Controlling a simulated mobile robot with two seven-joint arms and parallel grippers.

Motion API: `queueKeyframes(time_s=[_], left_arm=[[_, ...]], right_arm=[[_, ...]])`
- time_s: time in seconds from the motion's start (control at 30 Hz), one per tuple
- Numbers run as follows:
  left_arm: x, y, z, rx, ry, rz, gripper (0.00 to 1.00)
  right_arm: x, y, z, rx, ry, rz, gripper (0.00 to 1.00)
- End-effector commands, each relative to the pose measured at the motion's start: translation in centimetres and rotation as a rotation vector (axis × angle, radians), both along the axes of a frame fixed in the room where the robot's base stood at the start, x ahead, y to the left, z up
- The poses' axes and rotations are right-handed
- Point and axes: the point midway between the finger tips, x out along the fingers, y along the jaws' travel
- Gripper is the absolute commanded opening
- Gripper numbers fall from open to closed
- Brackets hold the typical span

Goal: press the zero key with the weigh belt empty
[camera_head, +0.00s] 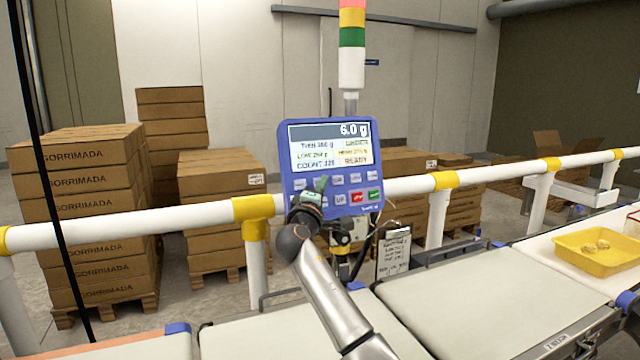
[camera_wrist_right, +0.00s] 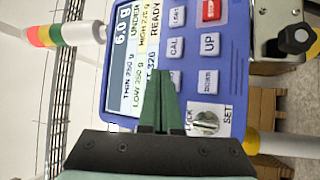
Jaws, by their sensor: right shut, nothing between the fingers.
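The blue checkweigher terminal (camera_head: 330,165) stands on a post behind the belts. Its display (camera_head: 328,145) reads 6.0 g at the top and READY below; it also shows in the right wrist view (camera_wrist_right: 130,60). My right gripper (camera_head: 321,184) is shut and empty in front of the terminal's lower-left keys. In the right wrist view its closed fingertips (camera_wrist_right: 160,74) overlap the display edge and key rows; contact cannot be told. UP, CAL and STOP keys are readable; I cannot make out a zero key, which may be hidden. The visible belt sections (camera_head: 480,295) look empty. My left gripper is not in view.
A yellow tray (camera_head: 570,252) with small items sits at the far right. A white guard rail (camera_head: 400,187) with yellow joints runs behind the belts. A clipboard (camera_head: 393,255) hangs below the terminal. Pallets of cartons (camera_head: 90,215) stand behind the rail.

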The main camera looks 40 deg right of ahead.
Motion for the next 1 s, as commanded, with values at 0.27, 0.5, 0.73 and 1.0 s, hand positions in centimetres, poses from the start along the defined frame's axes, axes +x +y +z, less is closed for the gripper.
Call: queueKeyframes(time_s=[0.27,0.5,0.73,1.0], left_arm=[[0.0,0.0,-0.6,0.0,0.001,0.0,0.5],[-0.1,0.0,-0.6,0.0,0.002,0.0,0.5],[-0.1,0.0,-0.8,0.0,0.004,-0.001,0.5],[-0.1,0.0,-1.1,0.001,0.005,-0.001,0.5]], right_arm=[[0.7,-0.2,-0.3,-0.001,0.001,0.0,0.0],[0.7,-0.2,-0.2,0.0,0.0,0.001,0.0],[0.9,-0.2,-0.3,0.0,0.0,0.001,0.0],[1.2,-0.3,-0.4,0.0,-0.001,0.001,0.0]])
